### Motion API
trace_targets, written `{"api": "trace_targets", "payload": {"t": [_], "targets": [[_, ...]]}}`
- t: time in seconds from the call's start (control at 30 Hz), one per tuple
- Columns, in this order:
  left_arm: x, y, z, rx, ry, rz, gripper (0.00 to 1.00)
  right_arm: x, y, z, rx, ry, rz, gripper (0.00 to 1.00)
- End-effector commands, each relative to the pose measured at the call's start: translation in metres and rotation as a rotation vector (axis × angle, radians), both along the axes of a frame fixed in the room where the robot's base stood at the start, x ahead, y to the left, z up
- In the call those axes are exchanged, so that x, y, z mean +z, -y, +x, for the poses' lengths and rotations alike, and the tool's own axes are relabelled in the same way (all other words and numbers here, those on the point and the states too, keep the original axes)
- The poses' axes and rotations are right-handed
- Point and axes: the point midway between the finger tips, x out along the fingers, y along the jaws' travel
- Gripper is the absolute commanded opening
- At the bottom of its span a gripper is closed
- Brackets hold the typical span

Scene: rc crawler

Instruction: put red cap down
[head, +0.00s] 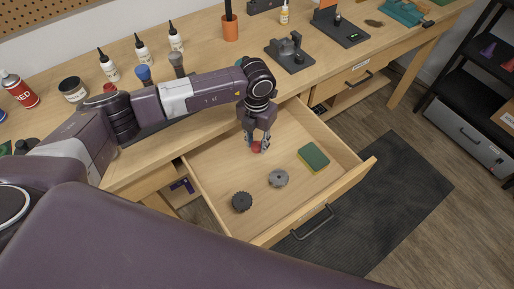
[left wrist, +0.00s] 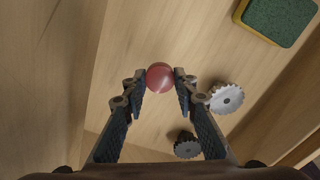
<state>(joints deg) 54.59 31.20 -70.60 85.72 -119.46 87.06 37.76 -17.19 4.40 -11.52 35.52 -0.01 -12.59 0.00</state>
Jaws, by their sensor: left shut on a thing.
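The red cap (head: 256,147) is a small round red piece in the open drawer area. My left gripper (head: 258,142) points down over the drawer (head: 222,163) and is shut on the red cap. In the left wrist view the cap (left wrist: 159,77) sits between the two fingertips (left wrist: 159,84). I cannot tell whether the cap touches the drawer floor. My right gripper is not in view.
In the drawer lie a grey gear (head: 278,178), a black gear (head: 242,202) and a green sponge (head: 313,157). The workbench (head: 205,53) behind holds bottles and tools. The left part of the drawer floor is clear.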

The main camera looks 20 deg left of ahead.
Motion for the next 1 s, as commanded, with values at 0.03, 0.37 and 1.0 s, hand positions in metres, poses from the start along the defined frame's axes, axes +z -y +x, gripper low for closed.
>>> {"api": "trace_targets", "payload": {"t": [0.03,0.37,1.0], "targets": [[-0.003,0.000,0.000,0.000,-0.001,0.000,0.00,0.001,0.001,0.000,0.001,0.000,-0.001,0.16],[-0.044,0.000,0.000,0.000,0.000,0.001,0.00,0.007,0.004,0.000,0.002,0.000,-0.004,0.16],[-0.048,0.000,0.000,0.000,0.000,0.001,0.44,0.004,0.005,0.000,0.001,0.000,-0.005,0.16]]}}
